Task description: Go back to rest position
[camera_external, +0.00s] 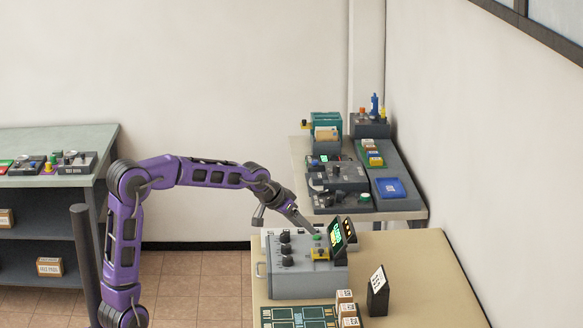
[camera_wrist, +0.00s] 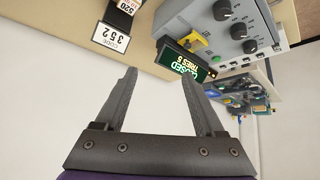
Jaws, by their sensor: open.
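My arm is purple and reaches right over the near table. My gripper (camera_external: 303,222) is close to the top of a grey control box (camera_external: 290,280), by its green button (camera_external: 317,238); I cannot tell in this view whether it touches. In the wrist view my gripper (camera_wrist: 160,88) is open, with nothing between its two dark fingers. The grey box (camera_wrist: 213,20) lies beyond the fingertips there, with black knobs and a yellow switch (camera_wrist: 193,40). A small display (camera_wrist: 185,62) shows "CLOSED TIMES 5".
The tan table (camera_external: 400,260) carries the box, a dark stand with a white code card (camera_external: 378,280), small blocks (camera_external: 346,308) and a green board (camera_external: 298,317). A back table holds devices and a blue tray (camera_external: 390,188). A shelf bench (camera_external: 60,140) stands left. Open floor lies between.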

